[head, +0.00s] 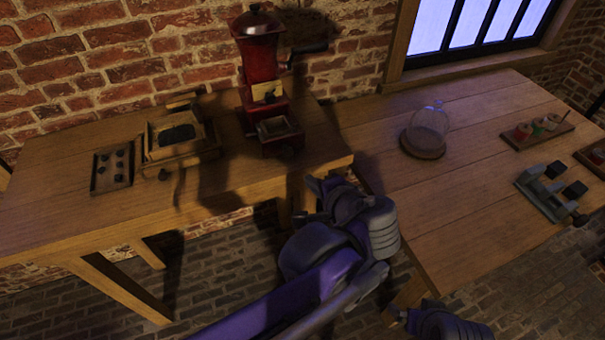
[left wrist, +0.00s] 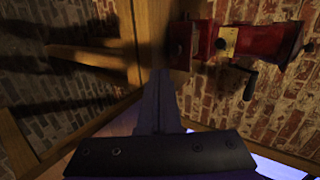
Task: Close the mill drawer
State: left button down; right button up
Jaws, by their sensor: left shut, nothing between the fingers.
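The red mill (head: 258,60) stands near the back right of the left wooden table, with a brass plate on its front and a dark crank on its right. Its drawer (head: 277,128) sticks out toward the front at the base, with its hollow top showing. The mill (left wrist: 265,42) also appears turned on its side in the left wrist view. My left gripper (head: 318,188) is in front of the table's right front edge, below and right of the drawer and apart from it. Its fingers (left wrist: 160,98) are shut and empty.
Left of the mill are a wooden box (head: 152,140) with dark contents and a small dark tray (head: 112,168). The right table holds a glass dome (head: 430,128), a rack of small jars (head: 537,131) and a grey fixture (head: 545,195). The table area before the drawer is clear.

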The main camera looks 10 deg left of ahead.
pick_arm(q)
jog(key=d, duration=0.1)
send_near(289, 153)
jog(key=x, duration=0.5)
jog(key=shift+f, duration=0.45)
jog(key=shift+w+a, duration=0.3)
jog(key=shift+w, duration=0.2)
jog(key=w+a, duration=0.2)
jog(key=w, duration=0.1)
jog(key=w+a, duration=0.2)
jog(key=w, duration=0.1)
jog(key=w+a, duration=0.2)
jog(key=w, duration=0.2)
jog(key=shift+a, duration=0.35)
jog(key=shift+r+t, duration=0.1)
jog(key=shift+t, duration=0.2)
